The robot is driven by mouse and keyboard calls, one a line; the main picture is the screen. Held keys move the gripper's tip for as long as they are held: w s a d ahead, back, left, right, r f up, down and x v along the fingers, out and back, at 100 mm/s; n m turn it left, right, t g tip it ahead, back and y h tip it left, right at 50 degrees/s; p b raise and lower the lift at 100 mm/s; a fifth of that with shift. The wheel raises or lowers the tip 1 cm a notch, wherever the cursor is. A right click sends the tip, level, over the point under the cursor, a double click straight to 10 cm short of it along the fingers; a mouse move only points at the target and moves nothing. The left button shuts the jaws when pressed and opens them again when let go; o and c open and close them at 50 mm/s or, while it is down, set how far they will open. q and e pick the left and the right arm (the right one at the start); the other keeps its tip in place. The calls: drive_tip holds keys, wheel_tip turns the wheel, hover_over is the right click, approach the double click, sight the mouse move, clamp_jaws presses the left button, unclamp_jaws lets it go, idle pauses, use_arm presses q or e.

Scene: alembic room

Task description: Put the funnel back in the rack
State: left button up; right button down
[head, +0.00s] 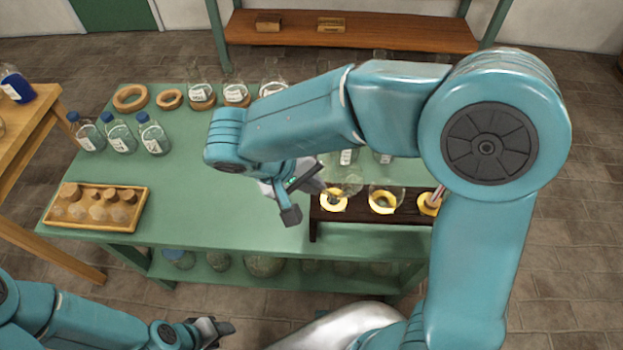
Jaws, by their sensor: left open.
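The dark wooden rack (322,216) stands at the right front part of the green table, with yellow rings along it. A clear glass funnel (384,193) sits in the middle ring. Another clear glass piece, which looks like a funnel (346,184), is at the left ring, close beside my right gripper; I cannot tell whether it is seated or touched. My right gripper (302,200) is over the table at the rack's left end, its jaws partly hidden by its own wrist. My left gripper (222,331) is open and empty, low in front of the table.
Blue-capped bottles (121,136) stand at the table's left. A wooden tray (97,226) holds several stoppers. Cork rings (130,97) and flasks (202,92) line the back. The green table (215,205) is clear in the middle. My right arm hides the right side.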

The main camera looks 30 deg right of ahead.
drive_tip(key=shift+f+b, duration=1.45)
drive_tip(key=shift+f, duration=0.05)
idle(2.6)
drive_tip(key=c, duration=1.2)
unclamp_jaws()
drive_tip(key=shift+r, duration=0.15)
drive_tip(key=shift+r+p, duration=2.6)
drive_tip(key=shift+r, duration=0.85)
drive_tip(key=shift+a, duration=0.1)
